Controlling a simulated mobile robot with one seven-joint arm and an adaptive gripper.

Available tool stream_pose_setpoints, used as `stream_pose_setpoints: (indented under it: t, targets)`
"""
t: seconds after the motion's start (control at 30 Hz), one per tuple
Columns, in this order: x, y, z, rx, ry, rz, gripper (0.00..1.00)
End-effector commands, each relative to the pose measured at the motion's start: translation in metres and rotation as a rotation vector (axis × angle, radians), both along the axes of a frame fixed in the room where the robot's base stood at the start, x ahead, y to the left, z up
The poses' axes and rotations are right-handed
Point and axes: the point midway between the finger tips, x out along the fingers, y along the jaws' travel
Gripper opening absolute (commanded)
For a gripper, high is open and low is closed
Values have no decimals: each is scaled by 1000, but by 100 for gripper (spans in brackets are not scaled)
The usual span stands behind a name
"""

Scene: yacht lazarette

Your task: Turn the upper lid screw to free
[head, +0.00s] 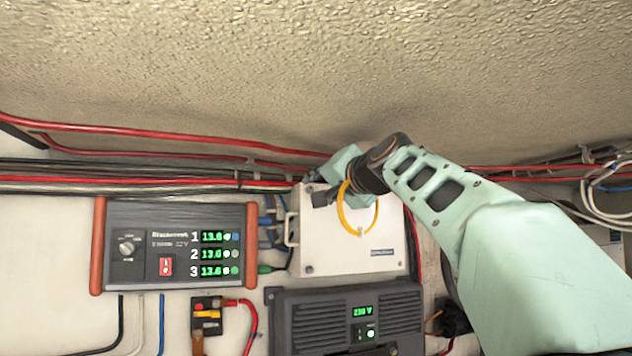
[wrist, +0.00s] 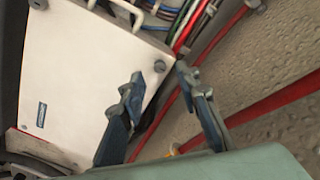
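The white box lid (wrist: 85,75) fills the left of the wrist view. The box (head: 350,245) is on the wall in the head view. The upper lid screw (wrist: 160,66) is a grey round head near the lid's corner. My gripper (wrist: 159,76) is open, with one dark finger on either side of the screw in the picture. The fingers look empty; whether they touch the screw I cannot tell. In the head view my gripper (head: 323,196) is at the box's upper left and hides the upper screw. The lower lid screw (head: 309,269) shows bare at lower left.
Red cables (head: 150,133) run along the wall above the box. A battery monitor panel (head: 175,245) is to its left, and a dark inverter (head: 345,318) is below. A yellow loop (head: 358,230) hangs in front of the box. The textured ceiling (head: 300,70) is close above.

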Motion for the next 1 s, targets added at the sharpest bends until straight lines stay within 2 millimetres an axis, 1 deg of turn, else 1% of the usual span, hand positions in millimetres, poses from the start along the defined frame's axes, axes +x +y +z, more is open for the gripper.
stream_pose_setpoints:
  t: [0.03, 0.1, 0.2, 0.33, 0.57, 0.6, 0.67, 0.87, 1.0]
  targets:
    - [7, 3, 2, -1, 1, 0, 30]
    - [15, 6, 2, 0, 1, -1, 30]
    - [22, 9, 1, 0, 1, -1, 30]
    - [26, 11, 1, 1, 0, -1, 30]
    - [27, 11, 0, 0, -1, -1, 30]
    - [27, 11, 0, 0, -1, -1, 29]
    - [26, 11, 0, 0, -1, -1, 22]
    - [26, 11, 0, 0, -1, -1, 0]
    - [26, 11, 0, 0, -1, -1, 0]
